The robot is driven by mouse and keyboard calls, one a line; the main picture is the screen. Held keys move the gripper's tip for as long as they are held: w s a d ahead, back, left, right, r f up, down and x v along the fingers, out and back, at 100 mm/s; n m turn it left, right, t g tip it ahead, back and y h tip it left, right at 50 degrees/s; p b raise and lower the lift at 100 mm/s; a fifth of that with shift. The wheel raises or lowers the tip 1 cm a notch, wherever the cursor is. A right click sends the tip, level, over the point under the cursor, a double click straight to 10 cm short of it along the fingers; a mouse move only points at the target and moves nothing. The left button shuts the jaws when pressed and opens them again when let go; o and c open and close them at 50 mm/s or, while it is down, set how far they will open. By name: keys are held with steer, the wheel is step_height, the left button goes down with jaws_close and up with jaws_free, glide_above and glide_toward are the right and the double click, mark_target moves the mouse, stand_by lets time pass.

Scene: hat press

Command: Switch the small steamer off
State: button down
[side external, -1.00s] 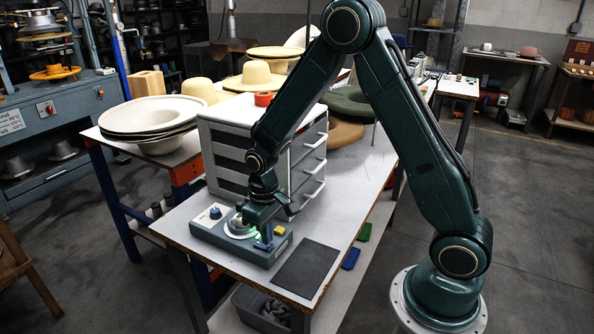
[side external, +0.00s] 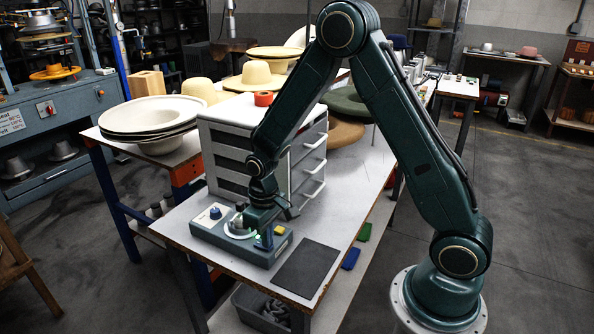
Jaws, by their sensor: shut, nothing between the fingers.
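The small steamer (side external: 215,232) is a low blue-grey box at the front left of the bench. Its top carries a blue knob (side external: 215,212) on a white plate at the left, a pale round disc near the middle and a yellow part (side external: 279,230) at the right. My gripper (side external: 264,246) points down over the right half of the steamer, between the disc and the yellow part. It is shut and empty, with its tips at or just above the top. A small pale green glow shows beside the fingers. The gripper hides part of the disc and top.
A dark mat (side external: 306,270) lies right of the steamer, near the bench edge.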

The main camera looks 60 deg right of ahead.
steer(key=shift+f, duration=0.15)
steer(key=shift+r, duration=3.55)
steer(key=s+a+r+t, duration=0.1)
steer(key=s+r, duration=0.3)
steer(key=r, duration=0.3)
steer(key=s+r+t, duration=0.2)
steer(key=s+r, duration=0.3)
steer(key=r, duration=0.2)
steer(key=s+a+r+t, duration=0.1)
steer(key=s+r, duration=0.3)
steer(key=s, duration=0.8)
steer(key=shift+r+t, duration=0.4)
steer(key=shift+t, duration=0.4)
